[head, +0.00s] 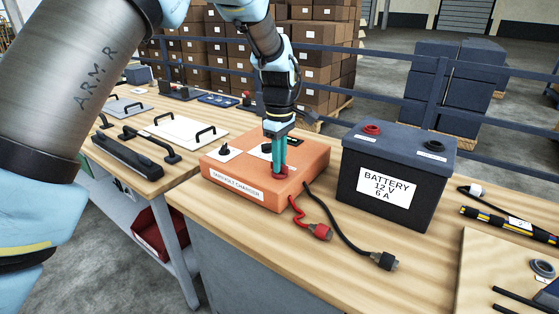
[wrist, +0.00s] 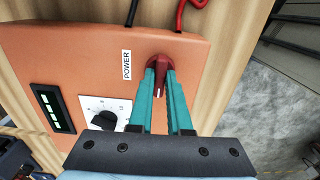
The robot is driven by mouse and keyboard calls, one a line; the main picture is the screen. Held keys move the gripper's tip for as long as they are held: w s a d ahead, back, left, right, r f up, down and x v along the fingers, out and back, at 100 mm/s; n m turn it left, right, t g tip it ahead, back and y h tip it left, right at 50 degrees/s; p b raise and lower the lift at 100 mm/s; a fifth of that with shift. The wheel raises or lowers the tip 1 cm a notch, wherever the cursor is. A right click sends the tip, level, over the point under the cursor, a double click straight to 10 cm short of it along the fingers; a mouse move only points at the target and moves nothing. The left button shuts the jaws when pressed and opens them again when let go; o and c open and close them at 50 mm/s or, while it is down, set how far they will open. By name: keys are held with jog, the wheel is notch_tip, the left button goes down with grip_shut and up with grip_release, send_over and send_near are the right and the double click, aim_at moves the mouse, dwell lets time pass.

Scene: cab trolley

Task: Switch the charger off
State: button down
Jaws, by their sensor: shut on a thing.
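The orange charger (head: 245,190) lies on the wooden bench in the head view, with its label on the front face. In the wrist view the charger top (wrist: 80,55) shows a POWER label (wrist: 127,65) beside a dark red power knob (wrist: 158,62). My gripper (wrist: 159,88) has its teal fingers shut on the red knob, one on each side. A white pointer mark shows on the knob between the fingers. A black dial on a white plate (wrist: 105,112) and a display with lit green bars (wrist: 52,108) are also on the charger. In the head view my gripper (head: 279,172) partly hides the knob.
A dark battery (head: 395,180) stands to the right of the charger. Red (head: 320,231) and black (head: 385,261) clamps on leads lie in front, apart from the battery. White plates with handles (head: 185,131) lie at left. A rail (head: 330,47) runs behind the bench.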

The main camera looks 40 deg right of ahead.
jog(key=shift+w, duration=0.1)
jog(key=c, duration=0.9)
grip_release()
jog(key=shift+o, duration=0.2)
jog(key=shift+r, duration=0.1)
notch_tip(320, 180, up, 11)
jog(key=b, duration=0.2)
jog(key=shift+b, duration=0.3)
jog(key=shift+f, duration=0.2)
